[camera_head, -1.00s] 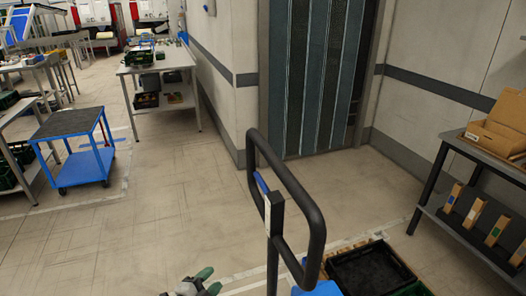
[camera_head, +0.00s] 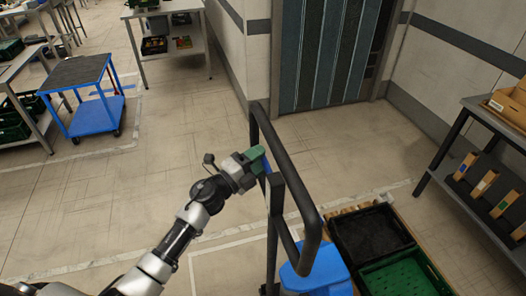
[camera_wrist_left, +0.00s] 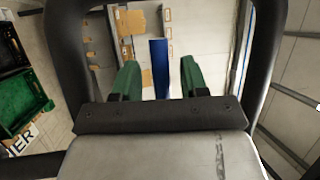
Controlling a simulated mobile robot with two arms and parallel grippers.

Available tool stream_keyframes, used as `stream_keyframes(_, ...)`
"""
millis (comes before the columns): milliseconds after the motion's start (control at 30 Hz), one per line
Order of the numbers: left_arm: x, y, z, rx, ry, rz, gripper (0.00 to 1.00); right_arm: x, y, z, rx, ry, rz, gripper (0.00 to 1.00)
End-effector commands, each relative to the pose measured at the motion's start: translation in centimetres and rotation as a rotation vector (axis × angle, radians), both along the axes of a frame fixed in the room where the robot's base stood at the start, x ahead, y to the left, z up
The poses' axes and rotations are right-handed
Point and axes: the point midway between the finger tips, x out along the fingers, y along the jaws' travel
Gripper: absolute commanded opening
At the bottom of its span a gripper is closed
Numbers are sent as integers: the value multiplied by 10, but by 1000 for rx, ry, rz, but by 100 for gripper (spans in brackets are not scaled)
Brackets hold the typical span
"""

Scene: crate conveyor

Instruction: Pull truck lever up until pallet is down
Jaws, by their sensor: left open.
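The pallet truck's black loop handle (camera_head: 310,228) stands upright in the middle of the head view. Its blue lever (camera_head: 267,168) sits inside the loop and is partly hidden by my left gripper. My left gripper (camera_head: 256,160), with green fingers, is at the lever from the left. In the left wrist view, the blue lever (camera_wrist_left: 159,68) shows upright between the two open fingers, with a gap on each side. The truck's blue body (camera_head: 318,272) is at the bottom. A wooden pallet (camera_head: 346,209) shows only at its edges under crates. My right gripper is not in view.
A black crate (camera_head: 372,209) and a green crate (camera_head: 418,258) are on the pallet. A shelf table (camera_head: 462,135) with boxes stands at right. A blue cart (camera_head: 98,116) is at far left. The floor left of the truck is clear.

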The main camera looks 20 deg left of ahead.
Motion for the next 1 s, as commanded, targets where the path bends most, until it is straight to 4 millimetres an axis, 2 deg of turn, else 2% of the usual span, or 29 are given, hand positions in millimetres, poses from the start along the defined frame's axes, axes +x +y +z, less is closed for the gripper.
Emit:
stream_keyframes(133,10,-7,3,-2,1,-1,44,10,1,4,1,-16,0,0)
stream_keyframes(433,12,-8,2,0,1,-1,44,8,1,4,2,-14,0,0)
stream_keyframes(467,12,-8,2,0,1,-1,42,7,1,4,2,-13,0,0)
stream_keyframes(733,12,-8,2,0,1,0,1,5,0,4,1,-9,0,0)
stream_keyframes(1000,12,-8,2,7,-8,-1,0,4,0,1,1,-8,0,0)
